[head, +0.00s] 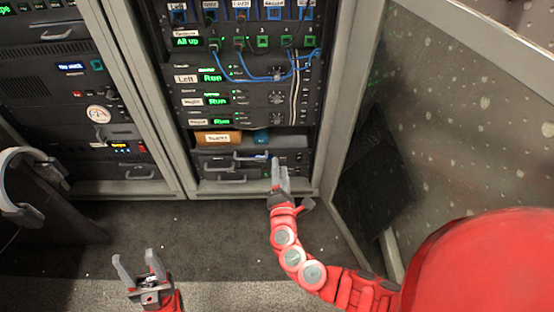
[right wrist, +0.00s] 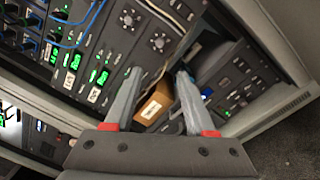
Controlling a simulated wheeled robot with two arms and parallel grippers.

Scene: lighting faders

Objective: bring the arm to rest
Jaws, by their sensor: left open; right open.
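My right gripper (head: 279,177) is in front of the lower part of the middle rack (head: 182,120), near a drawer handle (head: 236,157). It is open, and I see nothing held between its fingers in the right wrist view (right wrist: 156,90). Behind its fingers in that view is an orange-brown labelled box (right wrist: 155,104); the box also shows on a shelf in the head view (head: 218,138). Whether the fingers touch the rack front cannot be told. My left gripper (head: 136,258) is open and empty, low over the floor at the bottom left.
Blue cables (head: 262,78) hang across the rack's upper panels. A mesh-like rack door (head: 460,110) stands open at the right, beside my right arm. Another rack (head: 70,90) stands at the left. The dark floor (head: 210,235) between my arms is clear.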

